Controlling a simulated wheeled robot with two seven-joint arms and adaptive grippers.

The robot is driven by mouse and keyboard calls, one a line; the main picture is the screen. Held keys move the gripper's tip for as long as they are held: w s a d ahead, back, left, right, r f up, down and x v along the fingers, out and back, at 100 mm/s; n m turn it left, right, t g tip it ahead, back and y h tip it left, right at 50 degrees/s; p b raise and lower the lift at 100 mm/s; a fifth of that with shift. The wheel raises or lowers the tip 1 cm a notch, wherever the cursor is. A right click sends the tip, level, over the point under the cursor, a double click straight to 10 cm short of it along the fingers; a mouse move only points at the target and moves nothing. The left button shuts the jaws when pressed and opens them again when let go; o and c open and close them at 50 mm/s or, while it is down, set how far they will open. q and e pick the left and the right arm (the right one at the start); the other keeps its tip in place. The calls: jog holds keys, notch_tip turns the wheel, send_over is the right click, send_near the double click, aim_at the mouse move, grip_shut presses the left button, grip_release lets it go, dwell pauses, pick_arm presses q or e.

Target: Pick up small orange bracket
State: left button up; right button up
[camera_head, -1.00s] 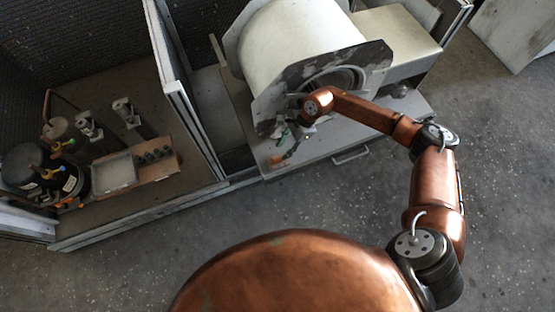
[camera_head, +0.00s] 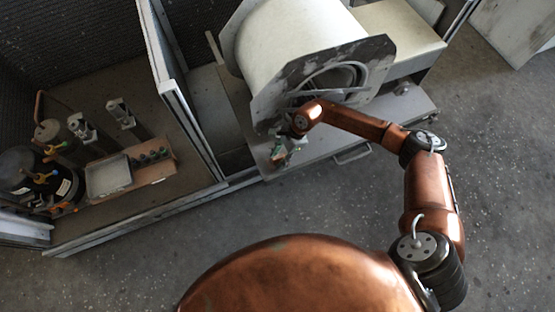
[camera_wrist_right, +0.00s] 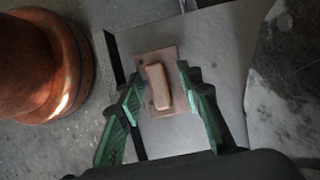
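The small orange bracket (camera_wrist_right: 158,87) shows in the right wrist view as a flat orange-brown plate with a raised rounded block in its middle. It lies on a grey metal surface. My right gripper (camera_wrist_right: 160,75) is open, with one green finger on each side of the bracket. A gap shows between the bracket and the fingers, at least on the right. In the head view my right gripper (camera_head: 284,152) is over the front edge of the blower's grey base and largely hides the bracket. My left gripper is not in view.
The white blower housing (camera_head: 298,45) with its dark-edged plate stands just behind my right gripper. A metal cabinet wall (camera_head: 188,110) stands to the left. Left of it, a shelf holds a grey tray (camera_head: 108,177) and dark canisters. The floor in front is clear.

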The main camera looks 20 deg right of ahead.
jog(key=shift+c, duration=0.3)
grip_shut()
jog(key=shift+r, duration=0.15)
